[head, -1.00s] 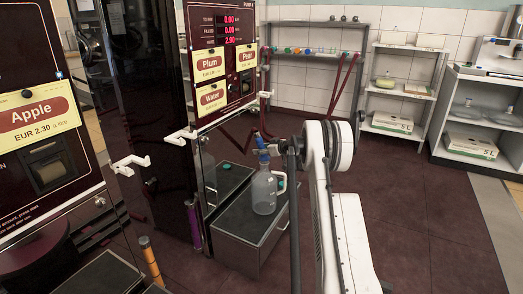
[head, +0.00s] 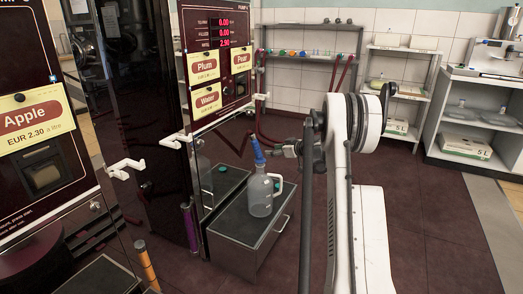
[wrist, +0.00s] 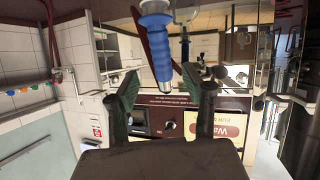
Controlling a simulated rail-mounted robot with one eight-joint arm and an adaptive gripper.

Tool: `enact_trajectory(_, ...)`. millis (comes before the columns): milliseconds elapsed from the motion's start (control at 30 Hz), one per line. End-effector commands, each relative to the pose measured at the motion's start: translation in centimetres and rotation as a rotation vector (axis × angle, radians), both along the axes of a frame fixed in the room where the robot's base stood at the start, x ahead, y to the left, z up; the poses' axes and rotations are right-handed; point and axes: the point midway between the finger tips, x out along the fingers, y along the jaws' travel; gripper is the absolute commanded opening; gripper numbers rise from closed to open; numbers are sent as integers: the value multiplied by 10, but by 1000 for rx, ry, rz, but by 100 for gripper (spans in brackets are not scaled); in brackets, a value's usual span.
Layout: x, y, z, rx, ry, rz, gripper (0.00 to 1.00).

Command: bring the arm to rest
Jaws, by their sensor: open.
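My gripper (head: 285,149) is open and empty, just right of the blue nozzle (head: 257,150) in the head view. The nozzle stands tilted at the mouth of a clear jug (head: 261,197) with a pale handle. The jug stands upright on a grey cabinet (head: 238,232) before the pump. In the wrist view, which looks upside down, the spread fingers of my gripper (wrist: 165,88) show with a gap between them. The blue nozzle (wrist: 157,45) is beyond them, and no finger visibly grips it.
The pump panel (head: 220,65) with Plum, Pear and Water labels stands behind the cabinet. White hooks (head: 126,167) jut from the pumps at left. A rack (head: 310,52) and shelves (head: 400,100) line the back wall. The floor (head: 430,220) at right is clear.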

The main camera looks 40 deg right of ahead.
Motion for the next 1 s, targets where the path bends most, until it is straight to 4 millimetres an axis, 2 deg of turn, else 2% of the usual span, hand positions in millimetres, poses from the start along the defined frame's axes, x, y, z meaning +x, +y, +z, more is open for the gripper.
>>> enact_trajectory(300,-2,2,3,2,1,1,44)
enact_trajectory(433,2,22,16,12,22,9,44)
enact_trajectory(567,6,64,43,36,68,22,44)
enact_trajectory(733,3,131,81,66,144,33,44)
enact_trajectory(1000,-23,235,130,99,256,35,44)
